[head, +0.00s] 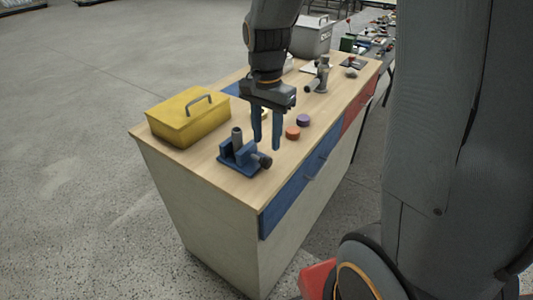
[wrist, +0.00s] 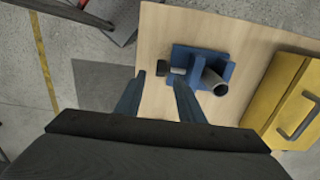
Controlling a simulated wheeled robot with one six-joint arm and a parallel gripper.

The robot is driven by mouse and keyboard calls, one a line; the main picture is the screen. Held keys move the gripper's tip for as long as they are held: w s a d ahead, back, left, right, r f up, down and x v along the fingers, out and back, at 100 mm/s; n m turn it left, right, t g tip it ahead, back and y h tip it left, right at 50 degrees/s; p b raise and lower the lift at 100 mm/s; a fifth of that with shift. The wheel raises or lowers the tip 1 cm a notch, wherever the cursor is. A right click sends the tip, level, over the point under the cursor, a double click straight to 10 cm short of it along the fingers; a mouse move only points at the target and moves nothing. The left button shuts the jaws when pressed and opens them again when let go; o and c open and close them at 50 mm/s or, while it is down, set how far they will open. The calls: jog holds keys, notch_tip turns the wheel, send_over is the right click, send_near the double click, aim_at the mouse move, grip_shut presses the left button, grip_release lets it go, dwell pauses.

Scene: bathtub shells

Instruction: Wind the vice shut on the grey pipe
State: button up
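The blue vice (head: 240,158) stands near the front end of the wooden bench top. A dark handle (head: 264,160) sticks out at the vice's right side. In the wrist view the vice (wrist: 200,57) lies beyond my fingers, with the pipe (wrist: 214,80) at its right and the dark handle (wrist: 162,69) at its left. My gripper (head: 267,145) points down, open and empty, its blue fingers apart, above and behind the vice. In the wrist view my gripper (wrist: 155,85) is near the handle.
A yellow toolbox (head: 188,117) stands left of the vice. An orange disc (head: 292,133) and a purple disc (head: 303,120) lie to the right of my gripper. A grey box (head: 312,38) and a grey fixture (head: 322,75) stand farther back. The bench's front corner is bare.

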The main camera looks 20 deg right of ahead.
aim_at(266, 159)
jog(key=shift+f+p, duration=0.8)
jog(key=shift+f, duration=3.1)
jog(key=shift+c, duration=0.4)
jog(key=c, duration=0.8)
